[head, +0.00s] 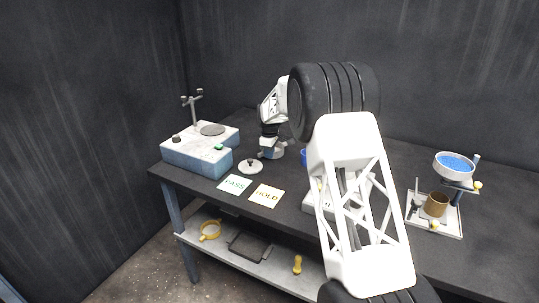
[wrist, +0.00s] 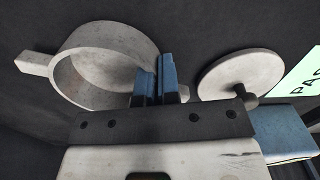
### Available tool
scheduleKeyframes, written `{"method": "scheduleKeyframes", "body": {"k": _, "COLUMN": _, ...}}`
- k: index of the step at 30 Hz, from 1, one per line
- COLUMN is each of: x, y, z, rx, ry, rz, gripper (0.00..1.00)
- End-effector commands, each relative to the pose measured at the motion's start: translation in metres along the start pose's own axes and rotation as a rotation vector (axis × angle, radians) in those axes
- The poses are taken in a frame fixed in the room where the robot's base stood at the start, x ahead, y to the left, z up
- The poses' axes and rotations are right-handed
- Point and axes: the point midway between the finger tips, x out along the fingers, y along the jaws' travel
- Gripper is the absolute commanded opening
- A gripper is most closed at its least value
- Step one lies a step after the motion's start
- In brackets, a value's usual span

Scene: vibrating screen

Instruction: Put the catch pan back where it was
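The catch pan is a pale grey round pan with a side tab; in the wrist view (wrist: 112,42) it fills the upper left, its open top facing the camera. In the head view, a pale piece beneath my gripper (head: 270,145) seems to be this pan, mostly hidden. In the wrist view my gripper's blue fingers (wrist: 157,85) are close together at the pan's right side and look shut on it there. I cannot tell whether the pan touches the table. A pale round lid with a dark knob (head: 250,166) lies close by; it also shows in the wrist view (wrist: 238,76).
A blue-and-white shaker base (head: 198,157) with a post stands left. PASS (head: 234,184) and HOLD (head: 266,195) cards lie at the front edge. A stand with a bowl of blue grains (head: 454,166) is right. My arm hides the table's middle. A lower shelf holds a dark tray (head: 249,247).

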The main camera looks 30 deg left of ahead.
Motion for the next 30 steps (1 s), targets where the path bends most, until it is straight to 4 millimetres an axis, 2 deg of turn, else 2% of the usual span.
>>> {"method": "scheduleKeyframes", "body": {"k": 15, "x": 0.0058, "y": 0.0003, "z": -0.0002, "rx": 0.000, "ry": 0.001, "rz": 0.001, "gripper": 0.00}}
{"method": "scheduleKeyframes", "body": {"k": 18, "x": 0.0059, "y": 0.0002, "z": -0.0002, "rx": 0.000, "ry": 0.001, "rz": 0.001, "gripper": 0.17}}
{"method": "scheduleKeyframes", "body": {"k": 21, "x": 0.0059, "y": 0.0002, "z": -0.0001, "rx": 0.000, "ry": 0.001, "rz": 0.001, "gripper": 0.29}}
{"method": "scheduleKeyframes", "body": {"k": 30, "x": 0.0052, "y": 0.0002, "z": -0.0001, "rx": 0.000, "ry": 0.001, "rz": 0.001, "gripper": 0.29}}
